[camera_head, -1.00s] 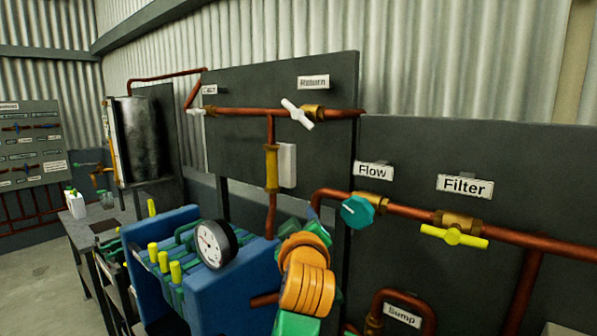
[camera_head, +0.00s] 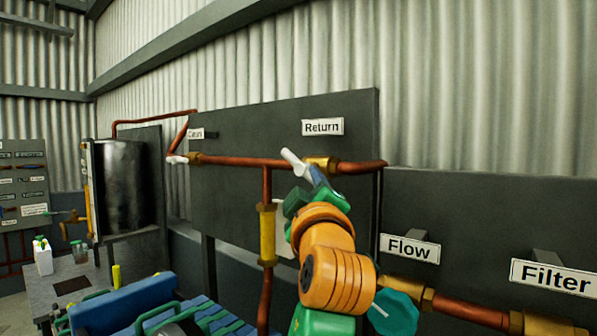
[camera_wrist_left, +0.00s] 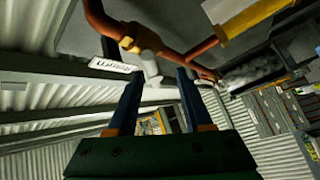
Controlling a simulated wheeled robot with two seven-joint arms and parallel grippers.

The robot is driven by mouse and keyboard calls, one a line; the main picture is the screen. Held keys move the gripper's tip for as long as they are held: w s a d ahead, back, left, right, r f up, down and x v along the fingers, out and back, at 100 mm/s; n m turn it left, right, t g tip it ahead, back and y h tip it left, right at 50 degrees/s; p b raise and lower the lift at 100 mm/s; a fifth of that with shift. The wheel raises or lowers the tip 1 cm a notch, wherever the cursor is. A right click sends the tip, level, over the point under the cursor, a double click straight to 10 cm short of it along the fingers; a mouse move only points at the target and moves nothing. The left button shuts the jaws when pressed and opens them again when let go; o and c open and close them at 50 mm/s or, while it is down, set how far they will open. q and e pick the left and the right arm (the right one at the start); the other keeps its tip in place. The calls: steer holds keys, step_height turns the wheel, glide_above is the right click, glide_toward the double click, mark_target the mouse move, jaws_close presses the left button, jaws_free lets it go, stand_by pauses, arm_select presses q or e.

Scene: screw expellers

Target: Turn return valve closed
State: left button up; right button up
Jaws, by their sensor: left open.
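The return valve has a white handle (camera_head: 293,161) on a brass body (camera_head: 320,164), set in a copper pipe below the "Return" label (camera_head: 323,127). The handle's upper-left end shows, tilted; its lower part is hidden behind my left gripper (camera_head: 314,180). In the left wrist view the handle (camera_wrist_left: 150,66) appears between the two blue fingertips of my open left gripper (camera_wrist_left: 157,77), with the brass body (camera_wrist_left: 130,44) beyond. I cannot tell whether a finger touches the handle. My right gripper is not in view.
Below right are the teal flow valve knob (camera_head: 394,313) and the "Filter" label (camera_head: 553,278). A vertical copper pipe with a yellow fitting (camera_head: 267,232) runs just left of my arm. The dark panel (camera_head: 240,135) backs the pipe.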

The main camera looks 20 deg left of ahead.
mark_target(305, 173)
arm_select(q)
steer(key=w+r+p, duration=0.1)
steer(key=p, duration=0.1)
steer(key=w+r+p, duration=0.1)
steer(key=r+p, duration=0.1)
steer(key=shift+a, duration=0.4)
steer(key=shift+w+a+r+p, duration=0.15)
steer(key=shift+w+p, duration=0.1)
steer(key=shift+p, duration=0.05)
steer(key=shift+w+a+f, duration=0.2)
steer(key=shift+w+f, duration=0.1)
steer(key=shift+w, duration=0.2)
steer(key=shift+w+a+f, duration=0.2)
steer(key=shift+w+f, duration=0.05)
steer(key=shift+w, duration=0.2)
steer(key=shift+s+d, duration=0.1)
steer(key=shift+d, duration=0.05)
jaws_close()
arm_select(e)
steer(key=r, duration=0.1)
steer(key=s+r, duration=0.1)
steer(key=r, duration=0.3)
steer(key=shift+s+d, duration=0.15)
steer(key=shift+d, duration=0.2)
